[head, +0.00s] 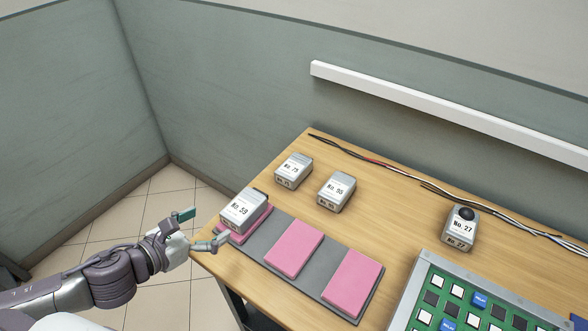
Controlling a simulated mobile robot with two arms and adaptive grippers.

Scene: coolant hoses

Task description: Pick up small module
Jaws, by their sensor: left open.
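Several grey box modules with white number labels are on the wooden table. Module No. 59 (242,212) sits on the left pink pad (262,226) near the table's left edge. Module No. 75 (294,170) and module No. 95 (337,191) stand behind it on bare wood. Module No. 27 (459,229), with a black round knob on top, stands farther right. My left gripper (203,228) is open and empty at the table's left edge, just left of module No. 59, with its fingers pointing toward it. I cannot tell whether a finger touches it. My right gripper is out of view.
A grey mat (263,247) carries pink pads; the middle pad (294,248) and right pad (353,284) are bare. A tray (412,283) with a green board is at front right. Cables (395,175) run along the back edge. A white rail (440,110) is on the wall.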

